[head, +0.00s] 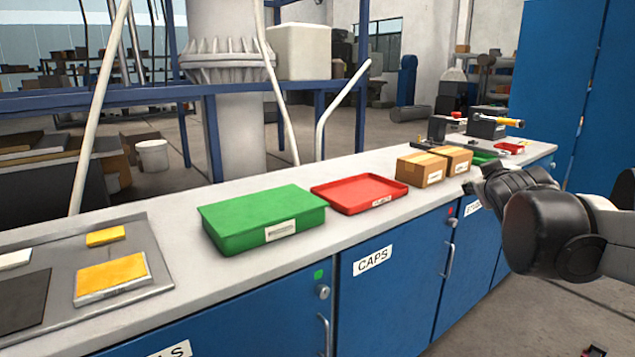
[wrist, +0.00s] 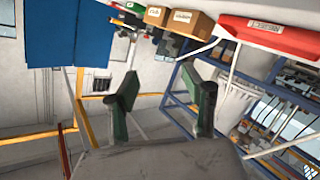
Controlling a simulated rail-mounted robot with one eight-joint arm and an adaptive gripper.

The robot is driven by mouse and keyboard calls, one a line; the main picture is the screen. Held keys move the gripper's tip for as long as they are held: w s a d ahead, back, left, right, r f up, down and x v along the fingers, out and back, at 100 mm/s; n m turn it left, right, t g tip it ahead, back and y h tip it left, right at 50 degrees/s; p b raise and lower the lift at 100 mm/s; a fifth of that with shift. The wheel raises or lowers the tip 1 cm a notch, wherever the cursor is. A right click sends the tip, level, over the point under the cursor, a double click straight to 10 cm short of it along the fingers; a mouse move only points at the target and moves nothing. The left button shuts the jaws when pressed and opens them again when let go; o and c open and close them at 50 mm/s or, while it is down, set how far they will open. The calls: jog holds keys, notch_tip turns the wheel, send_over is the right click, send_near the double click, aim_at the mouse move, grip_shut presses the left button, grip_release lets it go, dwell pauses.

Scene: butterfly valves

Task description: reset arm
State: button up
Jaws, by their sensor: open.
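My arm reaches in from the right edge of the head view, in front of the blue cabinets. My gripper (wrist: 165,98) shows in the wrist view with its two green-and-dark fingers spread apart and nothing between them. In the head view only dark parts near the arm's end show by the counter's front edge, and the fingers are hard to make out. The wrist view is tilted, with the room's wall and shelving beyond the fingers.
A counter (head: 350,220) carries a green bin (head: 262,215), a red tray (head: 358,190), two cardboard boxes (head: 420,169) and yellow pads (head: 112,275). Blue cabinets (head: 390,275) stand below. The red tray (wrist: 270,38) and boxes (wrist: 190,22) show along the wrist view's top. Open floor lies at right.

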jog(key=s+a+f+m+g+y, duration=0.1)
jog(key=s+a+f+g+y, duration=0.15)
jog(key=s+a+f, duration=0.55)
jog(key=s+a+f+g+y, duration=0.1)
jog(key=s+a+f+g, duration=0.3)
jog(key=s, duration=0.7)
jog(key=s+a+f+m+g+y, duration=0.15)
jog(key=s+a+f, duration=0.25)
jog(key=s+f, duration=0.5)
notch_tip(320, 180, up, 15)
jog(key=p, duration=1.4)
jog(key=shift+s+d+t, duration=0.2)
jog(key=shift+t, duration=0.1)
jog(key=shift+n, duration=0.25)
